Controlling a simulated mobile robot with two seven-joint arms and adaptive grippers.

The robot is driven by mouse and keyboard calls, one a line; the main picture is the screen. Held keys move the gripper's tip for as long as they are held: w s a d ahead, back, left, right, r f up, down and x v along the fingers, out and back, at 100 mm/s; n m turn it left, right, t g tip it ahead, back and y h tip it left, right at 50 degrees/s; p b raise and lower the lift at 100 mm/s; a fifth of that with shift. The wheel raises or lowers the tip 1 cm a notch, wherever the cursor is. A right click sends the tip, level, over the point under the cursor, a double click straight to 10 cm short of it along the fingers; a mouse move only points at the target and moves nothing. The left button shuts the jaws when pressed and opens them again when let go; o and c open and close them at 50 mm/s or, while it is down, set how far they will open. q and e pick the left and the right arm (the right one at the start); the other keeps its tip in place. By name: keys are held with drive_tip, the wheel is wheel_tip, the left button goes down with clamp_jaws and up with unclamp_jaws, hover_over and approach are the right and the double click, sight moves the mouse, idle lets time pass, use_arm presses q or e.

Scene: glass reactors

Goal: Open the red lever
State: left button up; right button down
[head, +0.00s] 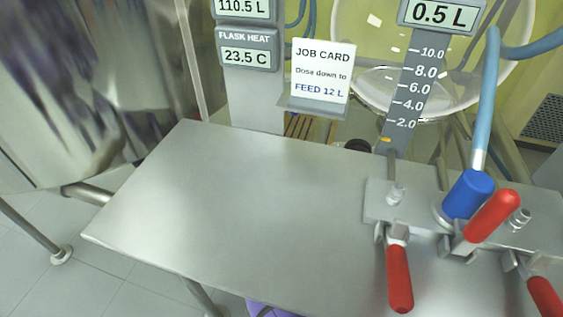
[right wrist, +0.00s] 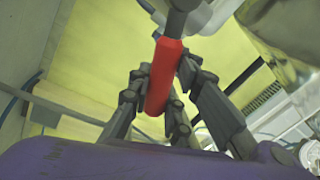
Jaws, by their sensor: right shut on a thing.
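In the right wrist view a red lever (right wrist: 163,72) hangs down from a grey fitting (right wrist: 182,20). My right gripper (right wrist: 157,97) is shut on it, with its dark fingers on both sides of the red grip. I cannot tell whether the held lever is one of these. My left gripper is out of view.
A bare steel table (head: 230,200) fills the middle. The valve block (head: 376,205) sits at its right, with a blue hose (head: 487,90) above. A job card (head: 321,72) reads "Dose down to FEED 12 L". Displays show 110.5 L, 23.5 C (head: 247,57) and 0.5 L (head: 438,14).

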drive_tip(key=shift+w+a+r+n+p, duration=0.1)
drive_tip(key=shift+a+r+n+p, duration=0.25)
drive_tip(key=shift+r+n+p, duration=0.45)
drive_tip(key=shift+f+n, duration=0.2)
drive_tip(key=shift+n, duration=0.2)
drive_tip(key=c, duration=1.6)
unclamp_jaws()
drive_tip(key=v, duration=1.2)
drive_tip(key=shift+d+r, duration=0.1)
